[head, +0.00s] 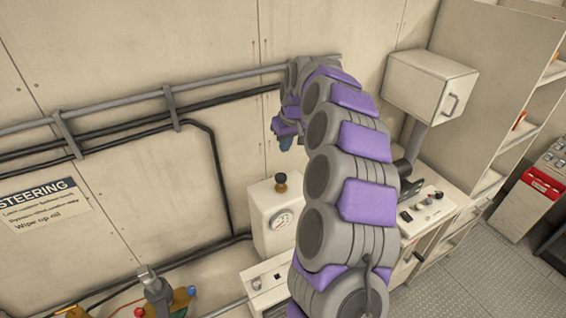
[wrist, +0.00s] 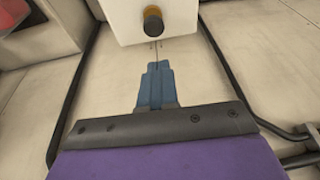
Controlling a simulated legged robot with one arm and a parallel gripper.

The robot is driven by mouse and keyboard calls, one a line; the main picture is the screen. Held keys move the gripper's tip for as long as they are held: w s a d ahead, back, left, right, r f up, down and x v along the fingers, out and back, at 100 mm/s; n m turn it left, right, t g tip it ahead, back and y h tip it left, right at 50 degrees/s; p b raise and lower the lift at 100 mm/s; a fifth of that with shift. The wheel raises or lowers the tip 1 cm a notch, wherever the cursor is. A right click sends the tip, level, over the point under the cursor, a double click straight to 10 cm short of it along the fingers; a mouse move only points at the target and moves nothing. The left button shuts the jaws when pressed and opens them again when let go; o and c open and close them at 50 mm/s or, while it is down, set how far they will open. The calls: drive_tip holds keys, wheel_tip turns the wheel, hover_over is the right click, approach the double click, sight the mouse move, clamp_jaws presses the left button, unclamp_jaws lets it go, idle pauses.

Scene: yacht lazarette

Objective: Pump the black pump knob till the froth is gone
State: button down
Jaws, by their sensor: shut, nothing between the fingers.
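The black pump knob (head: 280,182) sits on a brass-coloured collar on top of a white box (head: 262,222) with a round gauge (head: 282,221) on its front. In the wrist view the knob (wrist: 153,22) and its collar show at the top, on the white box (wrist: 185,20). My gripper (head: 286,146) is above the knob in the head view, apart from it. In the wrist view my gripper's blue fingers (wrist: 158,66) are together and empty, pointing toward the knob with a gap between. No froth can be made out.
Pipes (head: 170,108) run along the wall at left, near a steering sign (head: 40,205). Valves with coloured handles (head: 155,290) stand at lower left. A control panel (head: 428,208) and a wall-side cabinet (head: 432,85) are to the right. Open floor (head: 470,270) lies at lower right.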

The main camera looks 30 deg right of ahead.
drive_tip(key=shift+w+d, duration=0.3)
drive_tip(key=shift+d, duration=0.45)
drive_tip(key=p, duration=0.2)
approach(282, 175)
drive_tip(key=x, duration=0.5)
drive_tip(key=shift+w+a+f, duration=0.15)
drive_tip(key=shift+w+f, duration=0.05)
drive_tip(key=shift+f, duration=0.7)
